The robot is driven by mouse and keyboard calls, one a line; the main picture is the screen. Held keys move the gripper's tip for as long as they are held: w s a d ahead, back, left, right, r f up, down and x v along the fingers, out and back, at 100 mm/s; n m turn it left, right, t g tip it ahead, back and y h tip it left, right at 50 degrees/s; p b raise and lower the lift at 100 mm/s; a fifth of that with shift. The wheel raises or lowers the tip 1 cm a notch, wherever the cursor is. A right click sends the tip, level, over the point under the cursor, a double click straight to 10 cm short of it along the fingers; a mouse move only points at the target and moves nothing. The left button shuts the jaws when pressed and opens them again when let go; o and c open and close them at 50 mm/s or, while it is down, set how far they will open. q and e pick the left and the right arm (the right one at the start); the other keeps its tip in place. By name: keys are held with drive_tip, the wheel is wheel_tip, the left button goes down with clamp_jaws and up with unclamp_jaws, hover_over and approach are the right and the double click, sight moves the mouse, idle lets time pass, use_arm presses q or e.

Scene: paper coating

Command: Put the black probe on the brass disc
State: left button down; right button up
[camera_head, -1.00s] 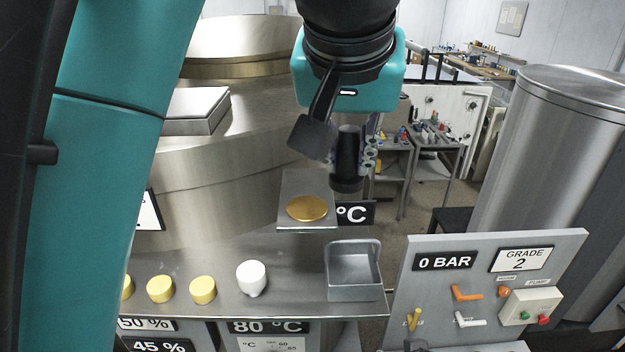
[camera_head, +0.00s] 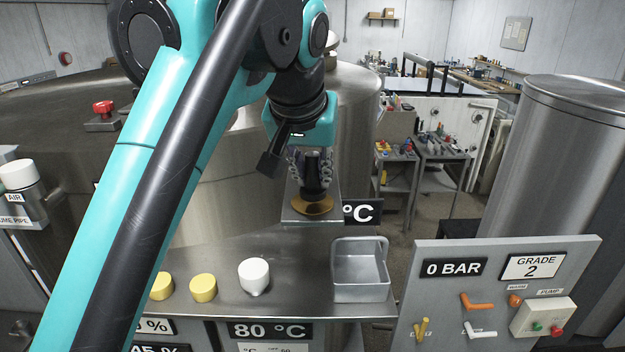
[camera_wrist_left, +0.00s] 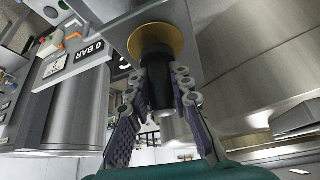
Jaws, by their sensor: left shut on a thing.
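The black probe (camera_head: 313,180) is upright between the fingers of my left gripper (camera_head: 311,166), which is shut on it. In the head view the probe's lower end is at the brass disc (camera_head: 314,207), with the disc's rim showing around it. The disc lies on a small grey metal plate (camera_head: 292,216). In the left wrist view the probe (camera_wrist_left: 160,92) is held between the two fingers (camera_wrist_left: 158,85), and its end meets the brass disc (camera_wrist_left: 157,38). I cannot tell whether it bears fully on the disc. My right gripper is not in view.
A sign marked °C (camera_head: 362,212) is beside the plate. An empty metal tray (camera_head: 361,292) stands on the shelf below, with a white knob (camera_head: 254,275) and yellow knobs (camera_head: 203,287) to its left. A control panel (camera_head: 440,246) is at the right.

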use_arm(q)
drive_tip(key=shift+f, duration=0.4)
drive_tip(key=shift+w, duration=0.15)
drive_tip(key=shift+f, duration=0.1)
drive_tip(key=c, duration=1.4)
unclamp_jaws()
drive_tip(key=shift+o, duration=0.2)
drive_tip(key=p+v, duration=0.3)
drive_tip(key=v, duration=0.9)
drive_tip(key=shift+p, duration=0.35)
